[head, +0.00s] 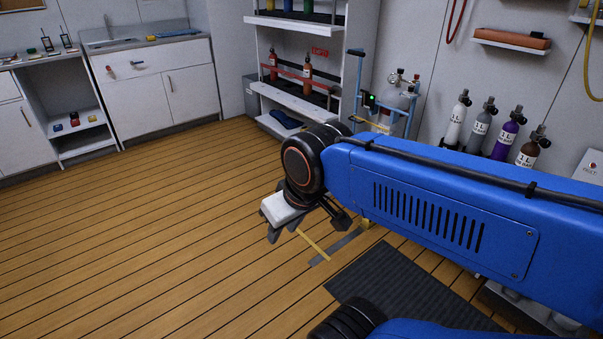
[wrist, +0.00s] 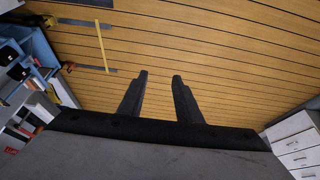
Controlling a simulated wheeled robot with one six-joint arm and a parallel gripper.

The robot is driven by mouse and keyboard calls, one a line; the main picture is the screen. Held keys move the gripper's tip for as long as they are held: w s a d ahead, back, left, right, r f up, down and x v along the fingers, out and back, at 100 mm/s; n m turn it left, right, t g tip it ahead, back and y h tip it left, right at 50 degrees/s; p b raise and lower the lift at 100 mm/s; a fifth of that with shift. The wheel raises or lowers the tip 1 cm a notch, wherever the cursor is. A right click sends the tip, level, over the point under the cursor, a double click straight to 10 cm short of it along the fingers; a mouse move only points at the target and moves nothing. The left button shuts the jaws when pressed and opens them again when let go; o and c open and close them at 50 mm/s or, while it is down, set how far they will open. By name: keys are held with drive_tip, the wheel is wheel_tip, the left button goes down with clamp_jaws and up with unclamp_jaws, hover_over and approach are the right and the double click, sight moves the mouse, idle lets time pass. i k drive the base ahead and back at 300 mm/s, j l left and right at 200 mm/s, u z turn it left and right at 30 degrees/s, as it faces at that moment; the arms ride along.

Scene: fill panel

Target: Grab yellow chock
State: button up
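A small yellow block (head: 92,118), which may be the yellow chock, sits on the open shelf of the white cabinet at the left in the head view. It is too small to make out its shape. A red and blue piece (head: 74,119) is beside it. My gripper (wrist: 160,77) is open and empty, its two dark fingers apart over bare floor in the wrist view. In the head view my gripper (head: 285,232) hangs above the floor, well to the right of the shelf. I cannot make out the block in the wrist view.
Wooden floor (head: 150,240) lies clear between my gripper and the white cabinet (head: 160,95). A shelf rack (head: 292,100), a blue trolley (head: 408,125) and several gas cylinders (head: 480,122) stand along the back. Yellow and grey strips (head: 313,245) mark the floor beside a dark mat (head: 400,285).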

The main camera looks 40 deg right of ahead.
sight(367, 224)
drive_tip(key=i+j+z, duration=0.15)
drive_tip(key=i+z, duration=0.35)
drive_tip(key=i+j+z, duration=1.25)
drive_tip(key=j+z, duration=0.25)
drive_tip(key=i+j+z, duration=0.15)
drive_tip(key=j+z, duration=0.35)
drive_tip(key=j, duration=0.3)
